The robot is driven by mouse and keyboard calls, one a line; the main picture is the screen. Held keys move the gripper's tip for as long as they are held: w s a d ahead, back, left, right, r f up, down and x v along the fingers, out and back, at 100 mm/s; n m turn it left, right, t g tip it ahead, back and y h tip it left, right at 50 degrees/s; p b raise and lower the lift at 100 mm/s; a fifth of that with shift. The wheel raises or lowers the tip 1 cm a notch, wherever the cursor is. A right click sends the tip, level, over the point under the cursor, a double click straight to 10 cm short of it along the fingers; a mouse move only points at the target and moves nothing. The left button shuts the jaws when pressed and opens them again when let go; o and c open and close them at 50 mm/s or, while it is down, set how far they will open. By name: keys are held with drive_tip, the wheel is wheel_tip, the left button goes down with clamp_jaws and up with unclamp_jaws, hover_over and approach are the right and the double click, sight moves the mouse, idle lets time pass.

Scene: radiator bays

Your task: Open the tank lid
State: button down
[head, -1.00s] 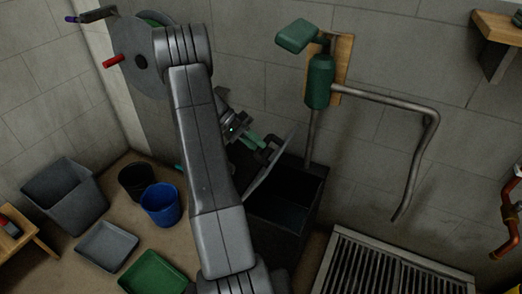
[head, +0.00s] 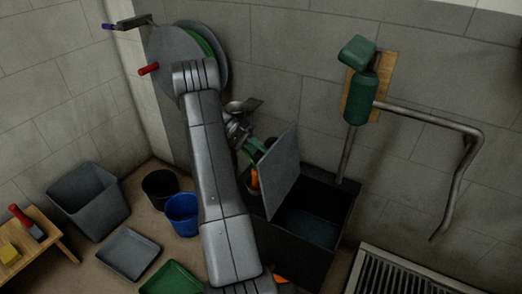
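The tank (head: 340,215) is a dark open-topped box against the back wall, right of my arm. I can see into its dark inside. Its grey flat lid (head: 281,172) stands raised, steeply tilted at the tank's left edge. My gripper (head: 258,150), with green fingers, is on the left, far side of the lid, close to it. The lid hides the fingertips, so I cannot tell whether they touch it or how far apart they are. The lid's handle cannot be made out.
A green pump (head: 365,98) with a bent pipe hangs above the tank. A floor grate (head: 420,278) lies right. A blue bucket (head: 182,214), a black bucket (head: 159,190), a grey bin (head: 88,200) and trays stand left. A hose reel (head: 180,60) is behind my arm.

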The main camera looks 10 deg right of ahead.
drive_tip(key=shift+s+f, duration=0.1)
drive_tip(key=shift+f, duration=0.4)
drive_tip(key=c, duration=1.3)
unclamp_jaws()
drive_tip(key=shift+f, duration=0.1)
drive_tip(key=shift+o, duration=0.2)
drive_tip(key=shift+w, duration=0.2)
drive_tip(key=shift+r, duration=0.25)
drive_tip(key=shift+w+a+r, duration=0.1)
drive_tip(key=shift+w+a, duration=0.05)
drive_tip(key=shift+a, duration=0.05)
drive_tip(key=p+v, duration=0.8)
drive_tip(key=v, duration=0.5)
drive_tip(key=shift+p, duration=0.35)
drive_tip(key=shift+w+a, duration=0.1)
drive_tip(key=shift+a, duration=0.05)
